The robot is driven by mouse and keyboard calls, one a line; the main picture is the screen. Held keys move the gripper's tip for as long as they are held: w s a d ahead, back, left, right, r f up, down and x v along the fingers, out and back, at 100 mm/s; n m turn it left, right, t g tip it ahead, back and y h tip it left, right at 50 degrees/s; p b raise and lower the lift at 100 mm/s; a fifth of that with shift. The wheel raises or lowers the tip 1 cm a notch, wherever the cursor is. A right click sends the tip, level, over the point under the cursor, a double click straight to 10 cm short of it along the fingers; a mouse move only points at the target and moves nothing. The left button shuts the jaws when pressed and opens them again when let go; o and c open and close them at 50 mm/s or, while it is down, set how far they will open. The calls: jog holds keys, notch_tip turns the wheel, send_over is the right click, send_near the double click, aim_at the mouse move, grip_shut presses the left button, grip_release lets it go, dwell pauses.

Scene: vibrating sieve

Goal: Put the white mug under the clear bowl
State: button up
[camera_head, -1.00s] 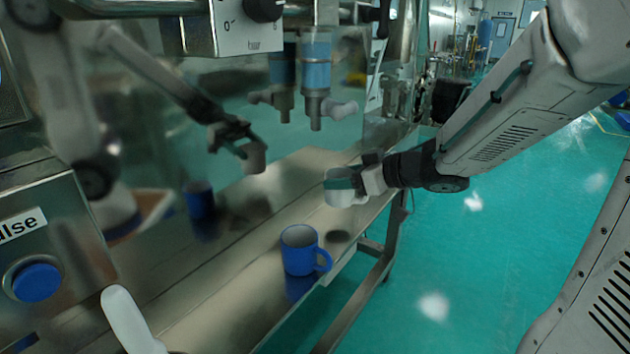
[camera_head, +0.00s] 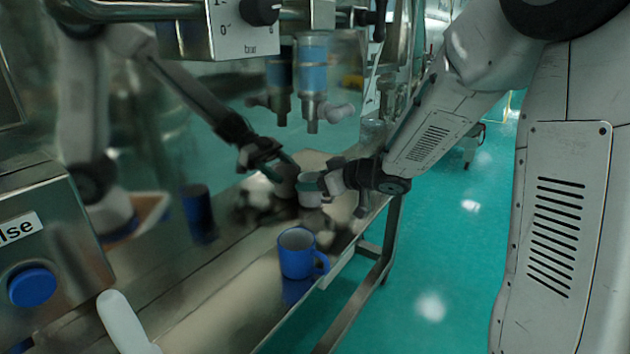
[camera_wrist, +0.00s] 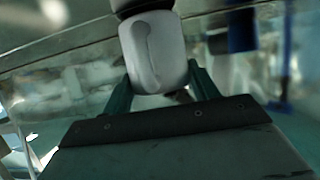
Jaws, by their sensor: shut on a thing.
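My gripper (camera_head: 314,184) is shut on the white mug (camera_head: 310,198), with a green finger across the mug's side. The mug looks upright and is held low over the steel ledge; I cannot tell whether it touches. The clear bowl (camera_head: 312,68), a clear cylinder with blue contents, hangs above with a steel nozzle under it. In the head view the mug is straight below the nozzle, with a gap between. In the wrist view the white mug (camera_wrist: 152,50) sits between the green fingers (camera_wrist: 160,85); its rim and inside are hidden.
A blue mug (camera_head: 297,254) stands on the steel ledge (camera_head: 225,305), nearer than the white mug. The shiny panel behind mirrors my arm, the mugs and the bowl. A control box with a blue button (camera_head: 33,287) is at left. A white lever (camera_head: 122,322) sticks up at lower left.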

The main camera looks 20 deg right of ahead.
jog(key=shift+f, duration=0.1)
jog(key=o, duration=1)
